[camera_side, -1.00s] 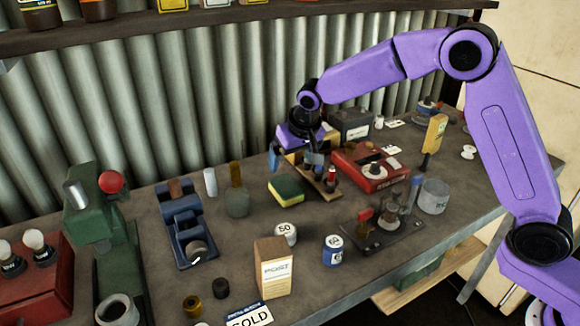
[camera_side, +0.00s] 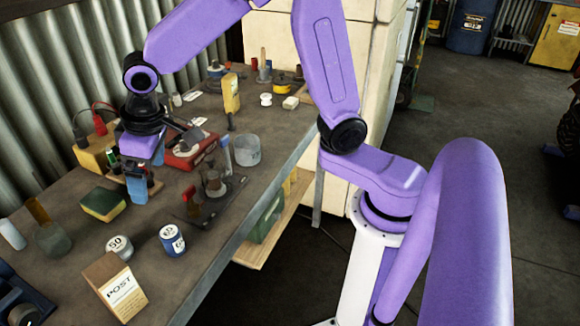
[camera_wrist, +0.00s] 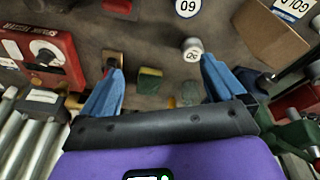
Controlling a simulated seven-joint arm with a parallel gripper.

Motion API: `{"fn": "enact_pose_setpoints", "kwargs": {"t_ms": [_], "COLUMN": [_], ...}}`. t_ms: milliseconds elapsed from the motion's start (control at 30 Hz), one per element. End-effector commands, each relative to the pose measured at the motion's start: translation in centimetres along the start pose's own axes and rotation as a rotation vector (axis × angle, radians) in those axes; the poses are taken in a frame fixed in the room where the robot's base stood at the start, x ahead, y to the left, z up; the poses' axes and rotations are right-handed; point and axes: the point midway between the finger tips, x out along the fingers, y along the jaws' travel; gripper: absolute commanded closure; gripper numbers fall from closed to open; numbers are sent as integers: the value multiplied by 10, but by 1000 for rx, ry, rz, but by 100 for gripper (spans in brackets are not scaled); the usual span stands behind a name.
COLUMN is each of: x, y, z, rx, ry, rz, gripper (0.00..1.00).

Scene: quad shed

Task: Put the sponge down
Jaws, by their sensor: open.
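The sponge (camera_side: 103,204), green and yellow, lies on the grey workbench top. It also shows in the wrist view (camera_wrist: 150,81), between my two blue fingers in the picture but farther off. My gripper (camera_side: 138,184) is behind and to the right of the sponge in the side view, apart from it. In the wrist view my gripper (camera_wrist: 161,70) has its fingers spread wide with nothing between them. The side view shows the fingers partly overlapping, and they hide part of a wooden holder behind them.
A white "50" pot (camera_side: 119,247), a blue "60" can (camera_side: 172,240) and a "POST" box (camera_side: 115,286) stand in front of the sponge. A red box (camera_side: 190,153) and a grey cup (camera_side: 247,150) are to the right. A yellow box (camera_side: 92,158) stands behind.

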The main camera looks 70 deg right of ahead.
Motion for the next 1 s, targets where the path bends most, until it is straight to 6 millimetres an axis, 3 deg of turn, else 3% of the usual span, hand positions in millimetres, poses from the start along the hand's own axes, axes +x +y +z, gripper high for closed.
{"fn": "enact_pose_setpoints", "kwargs": {"t_ms": [267, 600, 800, 1000], "x": [-32, -56, -60, -60], "y": [-6, 6, 13, 15], "z": [108, 239, 279, 287], "rx": [-250, -543, -638, -658], "ry": [-72, -155, -182, -189], "rz": [-53, -114, -134, -138], "gripper": [4, 4, 4, 4]}}
